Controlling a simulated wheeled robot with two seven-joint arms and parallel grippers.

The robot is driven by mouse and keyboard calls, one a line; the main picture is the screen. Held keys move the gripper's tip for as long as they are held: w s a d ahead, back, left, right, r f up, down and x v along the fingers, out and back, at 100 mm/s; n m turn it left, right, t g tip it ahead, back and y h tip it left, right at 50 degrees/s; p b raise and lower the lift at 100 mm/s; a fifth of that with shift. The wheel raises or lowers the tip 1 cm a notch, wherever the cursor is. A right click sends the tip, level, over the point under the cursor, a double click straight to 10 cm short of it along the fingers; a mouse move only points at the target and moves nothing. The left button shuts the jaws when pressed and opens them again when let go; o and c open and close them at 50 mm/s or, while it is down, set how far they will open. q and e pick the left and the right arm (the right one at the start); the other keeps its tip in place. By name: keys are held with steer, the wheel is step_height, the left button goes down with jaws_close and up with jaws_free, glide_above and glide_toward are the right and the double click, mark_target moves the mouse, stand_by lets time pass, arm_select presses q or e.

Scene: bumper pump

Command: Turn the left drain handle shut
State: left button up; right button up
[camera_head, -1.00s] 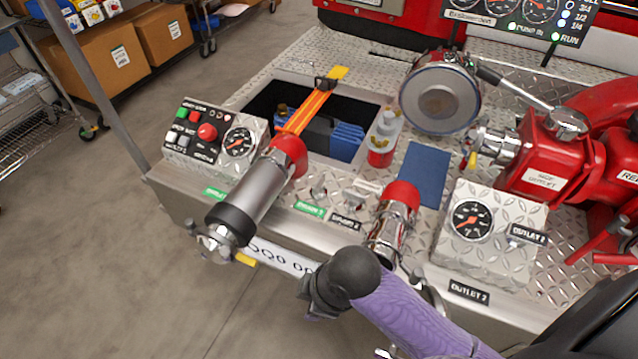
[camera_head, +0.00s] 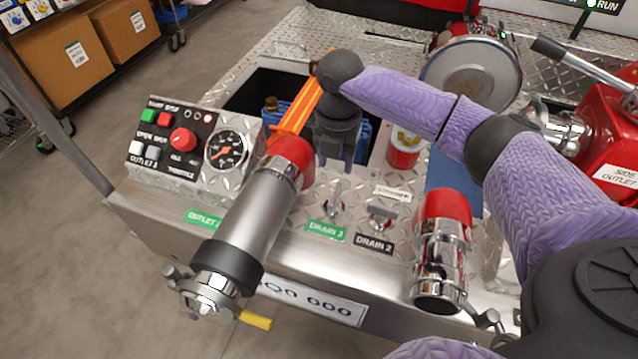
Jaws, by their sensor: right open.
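The left drain handle (camera_head: 336,208) is a small metal lever on the diamond-plate deck, behind the green "DRAIN 3" label (camera_head: 326,230). The right drain handle (camera_head: 380,218) stands beside it, behind the dark "DRAIN 2" label (camera_head: 374,244). My right gripper (camera_head: 335,160) points down beyond the left drain handle, near the edge of the dark recess. It is open, appears empty and looks apart from the handle. Its height above the deck is hard to tell. My left gripper is not in view.
A thick metal outlet pipe (camera_head: 240,240) with a red collar lies left of the handles. A shorter chrome outlet (camera_head: 440,255) stands to their right. A control panel (camera_head: 190,145) with a gauge is at the left.

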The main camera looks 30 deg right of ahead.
mark_target(335, 193)
steer(key=f, duration=0.2)
steer(key=f+b, duration=0.1)
steer(key=f, duration=0.1)
steer(key=shift+s+f+b, duration=0.1)
steer(key=shift+s+b, duration=0.2)
steer(key=shift+s, duration=0.1)
step_height(335, 193, down, 4)
steer(key=shift+f+b, duration=0.25)
steer(key=shift+b, duration=0.65)
steer(key=shift+f, duration=0.25)
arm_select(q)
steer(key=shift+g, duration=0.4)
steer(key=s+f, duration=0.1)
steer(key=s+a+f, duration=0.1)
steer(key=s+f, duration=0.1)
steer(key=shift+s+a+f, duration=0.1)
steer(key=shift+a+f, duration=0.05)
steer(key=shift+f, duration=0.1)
arm_select(e)
jaws_close()
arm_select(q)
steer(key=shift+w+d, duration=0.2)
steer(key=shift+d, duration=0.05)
